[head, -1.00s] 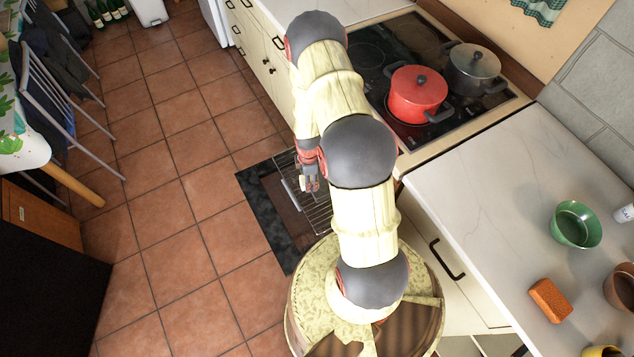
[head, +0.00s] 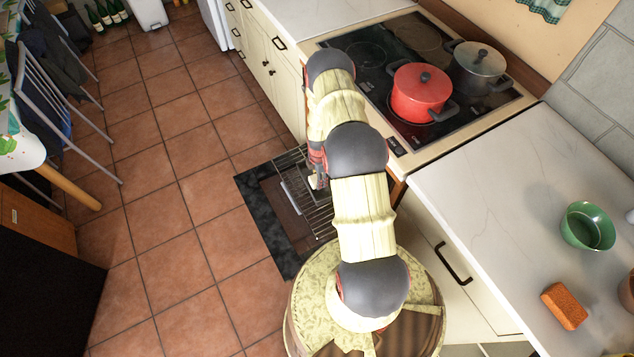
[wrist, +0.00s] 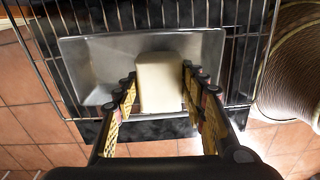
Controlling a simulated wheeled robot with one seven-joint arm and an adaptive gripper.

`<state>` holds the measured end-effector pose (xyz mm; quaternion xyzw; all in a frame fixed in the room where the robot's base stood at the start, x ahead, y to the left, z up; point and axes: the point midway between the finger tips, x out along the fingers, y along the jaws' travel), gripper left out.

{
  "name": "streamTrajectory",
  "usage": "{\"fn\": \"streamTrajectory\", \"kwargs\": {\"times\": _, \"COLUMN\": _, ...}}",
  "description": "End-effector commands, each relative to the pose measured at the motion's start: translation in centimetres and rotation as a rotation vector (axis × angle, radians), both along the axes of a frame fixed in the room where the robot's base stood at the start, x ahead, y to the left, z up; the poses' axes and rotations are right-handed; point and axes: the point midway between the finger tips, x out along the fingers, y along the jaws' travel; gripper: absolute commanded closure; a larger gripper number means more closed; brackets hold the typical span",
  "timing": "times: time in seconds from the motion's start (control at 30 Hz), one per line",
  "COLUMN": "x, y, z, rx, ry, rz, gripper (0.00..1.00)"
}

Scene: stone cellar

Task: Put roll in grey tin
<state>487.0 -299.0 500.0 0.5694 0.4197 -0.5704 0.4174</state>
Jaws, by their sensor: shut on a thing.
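The roll (wrist: 160,85) is a pale cream, smooth, blunt-ended piece in the wrist view. My gripper (wrist: 158,76) is shut on it, one finger along each side. The grey tin (wrist: 90,72) is a shallow rectangular metal pan on a wire rack, and the roll overlaps its middle in this view. I cannot tell whether the roll touches the tin's floor. In the head view my gripper (head: 318,180) is low beside the stove, partly hidden by my arm, with a pale bit of the roll showing. Part of the tin (head: 291,197) shows just left of it.
The wire rack (head: 318,215) sits low above the opened dark oven door (head: 262,222). The hob above carries a red pot (head: 420,92) and a grey pot (head: 478,68). A green bowl (head: 586,227) and an orange sponge (head: 564,305) are on the right counter.

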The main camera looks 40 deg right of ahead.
Motion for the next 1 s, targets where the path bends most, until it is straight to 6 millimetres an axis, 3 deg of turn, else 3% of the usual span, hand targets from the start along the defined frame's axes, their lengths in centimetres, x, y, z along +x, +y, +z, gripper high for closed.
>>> {"fn": "streamTrajectory", "kwargs": {"times": 0.13, "x": 1.4, "y": -0.8, "z": -1.8, "rx": -0.002, "ry": -0.002, "rz": 0.0, "gripper": 0.84}}
{"fn": "streamTrajectory", "kwargs": {"times": 0.37, "x": 2.2, "y": -1.3, "z": -2.8, "rx": -0.002, "ry": -0.004, "rz": 0.0, "gripper": 0.84}}
{"fn": "streamTrajectory", "kwargs": {"times": 0.57, "x": 2.1, "y": -1.2, "z": -5.6, "rx": -0.002, "ry": -0.002, "rz": 0.0, "gripper": 0.84}}
{"fn": "streamTrajectory", "kwargs": {"times": 0.97, "x": 2.2, "y": -1.2, "z": -6.1, "rx": -0.002, "ry": -0.003, "rz": 0.0, "gripper": 0.84}}
{"fn": "streamTrajectory", "kwargs": {"times": 1.0, "x": 2.2, "y": -1.2, "z": -6.1, "rx": -0.002, "ry": -0.003, "rz": 0.0, "gripper": 0.58}}
